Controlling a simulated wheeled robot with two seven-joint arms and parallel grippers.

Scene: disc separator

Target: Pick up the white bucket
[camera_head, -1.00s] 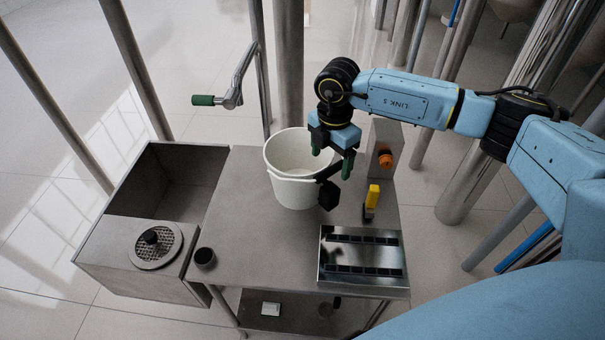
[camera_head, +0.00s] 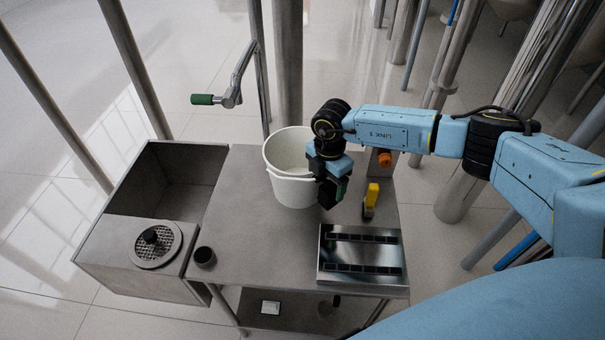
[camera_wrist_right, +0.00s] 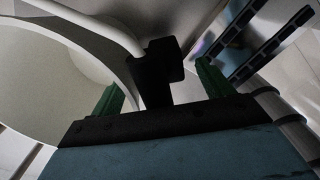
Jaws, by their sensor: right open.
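The white bucket (camera_head: 291,190) stands upright on the metal table, its open mouth facing up. In the right wrist view its white wall (camera_wrist_right: 45,85) fills the left side. A white band curves from it to a black grip (camera_wrist_right: 163,68). My right gripper (camera_head: 332,188) is at the bucket's right side, over the rim and wall. In the right wrist view its green fingers (camera_wrist_right: 160,88) are apart, with the black grip showing between them. I cannot tell whether they touch it. The left gripper is not in view.
The metal table (camera_head: 245,235) carries a slotted metal rack (camera_head: 360,256), a yellow-topped item (camera_head: 371,196) and a small dark cup (camera_head: 204,257). An open metal bin (camera_head: 180,195) adjoins it on the left. A green-handled crank (camera_head: 225,99) stands behind. Metal posts surround the table.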

